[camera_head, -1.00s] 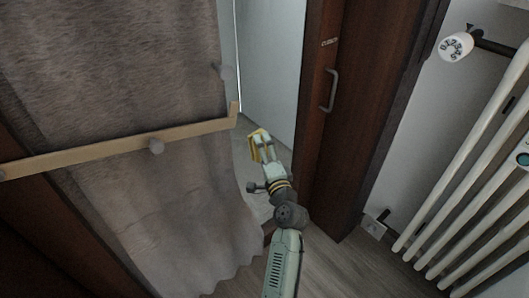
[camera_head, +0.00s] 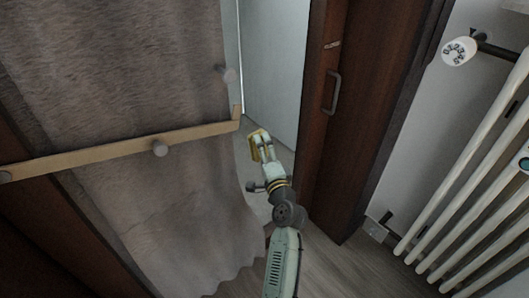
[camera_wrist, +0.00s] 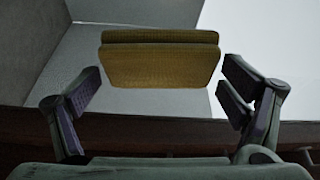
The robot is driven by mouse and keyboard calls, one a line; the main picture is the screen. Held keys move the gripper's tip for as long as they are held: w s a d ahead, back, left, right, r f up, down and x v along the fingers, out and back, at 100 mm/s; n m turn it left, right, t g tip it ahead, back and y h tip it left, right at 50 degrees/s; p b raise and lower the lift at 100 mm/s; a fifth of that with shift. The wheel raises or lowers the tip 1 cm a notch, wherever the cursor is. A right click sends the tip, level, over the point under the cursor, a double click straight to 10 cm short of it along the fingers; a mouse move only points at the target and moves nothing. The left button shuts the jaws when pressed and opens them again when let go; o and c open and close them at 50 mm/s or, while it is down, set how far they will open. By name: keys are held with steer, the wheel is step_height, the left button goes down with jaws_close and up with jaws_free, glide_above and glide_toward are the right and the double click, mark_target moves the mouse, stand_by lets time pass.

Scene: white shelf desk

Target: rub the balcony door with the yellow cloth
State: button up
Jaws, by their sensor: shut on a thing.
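The yellow cloth (camera_head: 256,146) is a folded, block-like pad at the end of my arm. My gripper (camera_head: 262,143) is shut on it; in the wrist view the cloth (camera_wrist: 160,62) sits between the two dark fingers. A dark brown wooden door (camera_head: 350,130) with a metal pull handle (camera_head: 332,92) stands to the right of my gripper, and I take it for the balcony door. In the head view the cloth appears left of the door's edge, over the pale opening, apart from the door as far as I can see.
A brown curtain-like cloth (camera_head: 120,70) hangs at the left, behind a wooden rail (camera_head: 90,155) with round pegs.

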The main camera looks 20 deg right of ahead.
steer(key=shift+w, duration=0.25)
steer(key=shift+w+d+b, duration=0.45)
steer(key=shift+d+b, duration=0.05)
steer(key=shift+d, duration=0.6)
steer(key=shift+w+d+b, duration=0.4)
steer(key=shift+d+b, duration=0.15)
steer(key=shift+d, duration=0.6)
steer(key=shift+w+d+b, duration=0.45)
steer(key=shift+d+b, duration=0.05)
steer(key=shift+d, duration=0.6)
steer(key=shift+s, duration=0.1)
steer(key=s+a+p, duration=0.2)
steer(key=a+p, duration=0.1)
steer(key=a, duration=0.4)
steer(key=shift+s, duration=0.15)
